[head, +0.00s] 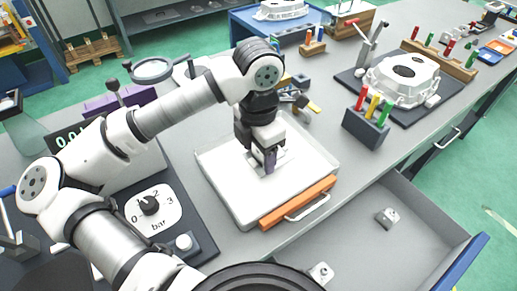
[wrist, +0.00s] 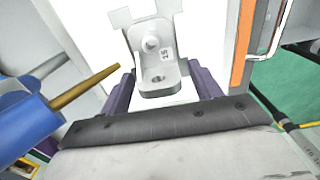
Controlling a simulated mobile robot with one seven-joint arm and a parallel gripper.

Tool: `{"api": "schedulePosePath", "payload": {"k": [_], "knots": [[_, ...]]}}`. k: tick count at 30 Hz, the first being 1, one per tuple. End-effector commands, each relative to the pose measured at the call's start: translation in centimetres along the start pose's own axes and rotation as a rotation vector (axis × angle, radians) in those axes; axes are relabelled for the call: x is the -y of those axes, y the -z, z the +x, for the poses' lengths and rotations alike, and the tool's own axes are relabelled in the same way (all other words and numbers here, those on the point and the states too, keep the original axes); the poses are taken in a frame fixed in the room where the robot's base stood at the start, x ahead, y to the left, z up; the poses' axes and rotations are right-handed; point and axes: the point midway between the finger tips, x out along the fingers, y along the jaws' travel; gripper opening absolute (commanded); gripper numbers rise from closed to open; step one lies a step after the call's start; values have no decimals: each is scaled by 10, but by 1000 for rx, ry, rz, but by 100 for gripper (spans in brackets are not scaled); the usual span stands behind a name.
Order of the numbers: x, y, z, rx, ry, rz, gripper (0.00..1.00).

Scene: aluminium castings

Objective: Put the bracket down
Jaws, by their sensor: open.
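A light grey metal bracket (wrist: 152,55) with a round boss, a hole in its near flange and a small label reading 15 shows in the wrist view. It is between my two purple fingers, over a bright white surface. My gripper (wrist: 162,88) is open, with a finger on each side of the bracket. In the head view my gripper (head: 268,162) points down at the white tray (head: 228,190) with the orange front handle (head: 298,203). The bracket is mostly hidden behind my gripper there. I cannot tell whether the fingers touch it.
An open grey drawer (head: 420,232) at the lower right holds small metal parts (head: 388,216). A block with coloured handles (head: 367,122) stands right of the tray. A pressure dial (head: 152,207) is at the left. A blue tool with a brass tip (wrist: 85,87) is near my gripper.

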Motion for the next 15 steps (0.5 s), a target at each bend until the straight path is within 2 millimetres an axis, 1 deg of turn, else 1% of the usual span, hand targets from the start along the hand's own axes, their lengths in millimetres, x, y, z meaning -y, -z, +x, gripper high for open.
{"api": "schedulePosePath", "payload": {"k": [3,5,12,15], "knots": [[0,0,-8,0,-1,0,63],[-1,0,-18,0,-4,-1,63],[-1,-1,-72,0,-4,-2,63],[-1,-1,-92,0,-4,-1,63]]}}
